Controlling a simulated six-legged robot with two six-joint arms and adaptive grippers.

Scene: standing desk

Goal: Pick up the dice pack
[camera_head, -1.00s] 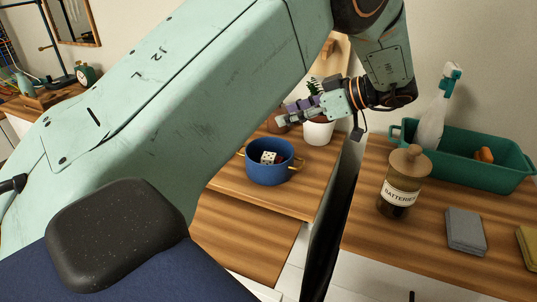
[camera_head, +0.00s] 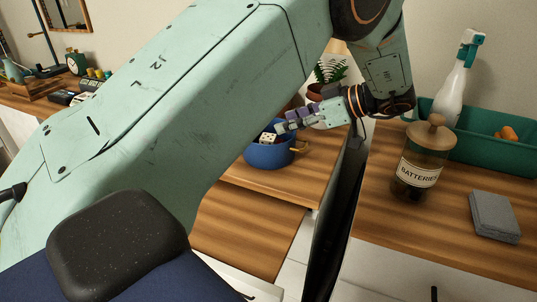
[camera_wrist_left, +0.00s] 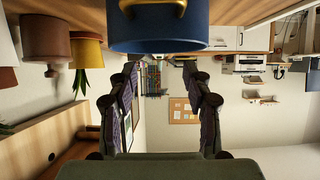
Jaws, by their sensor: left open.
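A white dice pack with dark pips (camera_head: 268,137) shows inside a blue pot (camera_head: 268,157) with brass handles on the wooden desk. The arm and gripper hide part of the pot's rim. My left gripper (camera_head: 284,126) is open and empty, its fingers pointing left at the pot's rim, close to the dice. I cannot tell whether it touches the pot. In the left wrist view, upside down, the pot (camera_wrist_left: 160,35) fills the top centre, beyond the spread fingertips (camera_wrist_left: 165,75). The dice are hidden there. My right gripper is not in view.
A potted plant (camera_head: 328,70) stands behind the gripper. To the right are a batteries jar (camera_head: 418,165), a green bin (camera_head: 470,145) with a spray bottle (camera_head: 460,80), and a grey block (camera_head: 495,215). A dark upright panel (camera_head: 335,220) stands right of the pot.

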